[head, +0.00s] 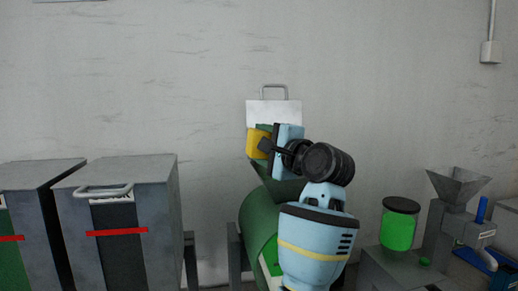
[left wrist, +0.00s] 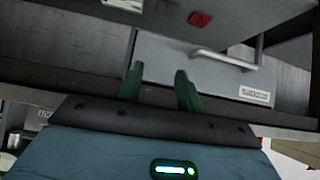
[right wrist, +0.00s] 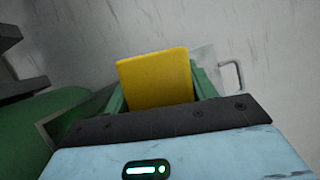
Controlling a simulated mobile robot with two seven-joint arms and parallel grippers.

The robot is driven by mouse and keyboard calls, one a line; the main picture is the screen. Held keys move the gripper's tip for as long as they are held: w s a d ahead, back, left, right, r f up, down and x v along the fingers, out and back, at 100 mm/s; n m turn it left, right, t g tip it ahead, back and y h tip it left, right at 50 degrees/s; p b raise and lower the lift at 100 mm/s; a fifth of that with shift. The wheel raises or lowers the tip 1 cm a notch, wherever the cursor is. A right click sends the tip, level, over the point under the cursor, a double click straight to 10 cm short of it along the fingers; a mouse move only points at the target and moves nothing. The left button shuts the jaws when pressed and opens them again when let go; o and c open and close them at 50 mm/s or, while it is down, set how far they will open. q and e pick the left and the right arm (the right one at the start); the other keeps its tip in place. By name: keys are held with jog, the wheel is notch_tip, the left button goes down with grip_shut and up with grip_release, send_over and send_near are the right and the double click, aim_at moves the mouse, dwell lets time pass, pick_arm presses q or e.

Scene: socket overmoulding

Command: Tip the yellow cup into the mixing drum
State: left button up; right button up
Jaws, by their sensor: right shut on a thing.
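The yellow cup (head: 258,143) is held in my right gripper (head: 264,144), above the mouth of the green mixing drum (head: 260,216). In the right wrist view the cup (right wrist: 157,80) sits between the green fingers, and its inside is not visible. The drum (right wrist: 40,120) shows at the left of that view. My right arm hides part of the drum in the head view. My left gripper (left wrist: 160,88) shows only in the left wrist view. Its two green fingers are apart with nothing between them, in front of grey cabinet fronts.
A white lid with a handle (head: 274,113) stands up behind the drum. Grey bins (head: 150,205) with red stripes stand at the left. A green jar with a black lid (head: 398,228) and a grey hopper machine (head: 455,190) stand at the right.

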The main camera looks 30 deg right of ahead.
jog(key=shift+d+r+m, duration=0.1)
jog(key=shift+r+m, duration=0.15)
jog(key=shift+m, duration=0.25)
jog(key=n, duration=0.3)
jog(key=shift+a+f+g, duration=0.15)
jog(key=shift+a+g, duration=0.15)
jog(key=shift+s, duration=0.1)
jog(key=n, duration=0.1)
jog(key=f+n+g, duration=0.1)
jog(key=shift+a+f+n+h, duration=0.2)
jog(key=shift+a+n+h, duration=0.1)
jog(key=shift+a, duration=0.05)
jog(key=shift+w+a+f, duration=0.1)
jog(key=shift+w, duration=0.1)
